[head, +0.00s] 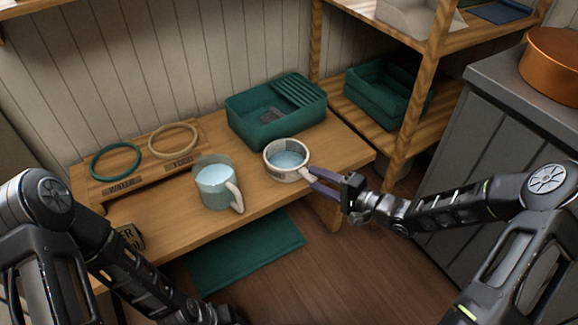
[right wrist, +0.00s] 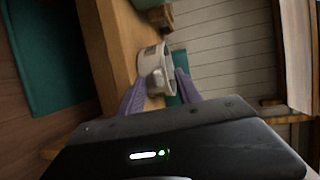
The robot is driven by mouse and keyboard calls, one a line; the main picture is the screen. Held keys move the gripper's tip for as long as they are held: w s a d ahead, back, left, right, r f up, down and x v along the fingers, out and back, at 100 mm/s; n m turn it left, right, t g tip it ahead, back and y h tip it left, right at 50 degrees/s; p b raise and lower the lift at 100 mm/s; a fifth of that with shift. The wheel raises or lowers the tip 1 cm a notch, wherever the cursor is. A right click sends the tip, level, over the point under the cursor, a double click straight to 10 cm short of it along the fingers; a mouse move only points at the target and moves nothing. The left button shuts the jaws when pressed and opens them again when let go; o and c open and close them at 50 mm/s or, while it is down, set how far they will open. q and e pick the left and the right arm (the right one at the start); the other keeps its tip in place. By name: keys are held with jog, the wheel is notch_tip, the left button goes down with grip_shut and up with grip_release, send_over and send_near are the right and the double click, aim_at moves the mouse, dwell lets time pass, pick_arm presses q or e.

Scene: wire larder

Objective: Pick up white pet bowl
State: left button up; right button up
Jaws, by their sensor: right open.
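The white pet bowl (head: 286,160) stands upright on the wooden bench (head: 262,196), near its right end, and looks to hold pale blue water. My right gripper (head: 311,181) reaches in from the right, its purple fingers at the bowl's near right side. In the right wrist view the bowl (right wrist: 152,68) sits between the two spread fingertips (right wrist: 160,82). The gripper is open, and I cannot tell whether a finger touches the bowl. My left arm comes in at the lower left; its gripper is not in view.
A clear jug (head: 213,186) with blue water stands left of the bowl. A green tub (head: 276,110) sits behind it. A wooden stand with green and tan rings (head: 174,140) is at the left. A shelf post (head: 405,120) and grey cabinet (head: 470,150) stand right.

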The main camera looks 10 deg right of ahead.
aim_at(296, 170)
jog(key=b+x, duration=0.1)
jog(key=x, duration=0.3)
jog(key=shift+w+b, duration=0.1)
jog(key=shift+b, duration=0.2)
grip_shut()
dwell(0.5)
dwell(1.0)
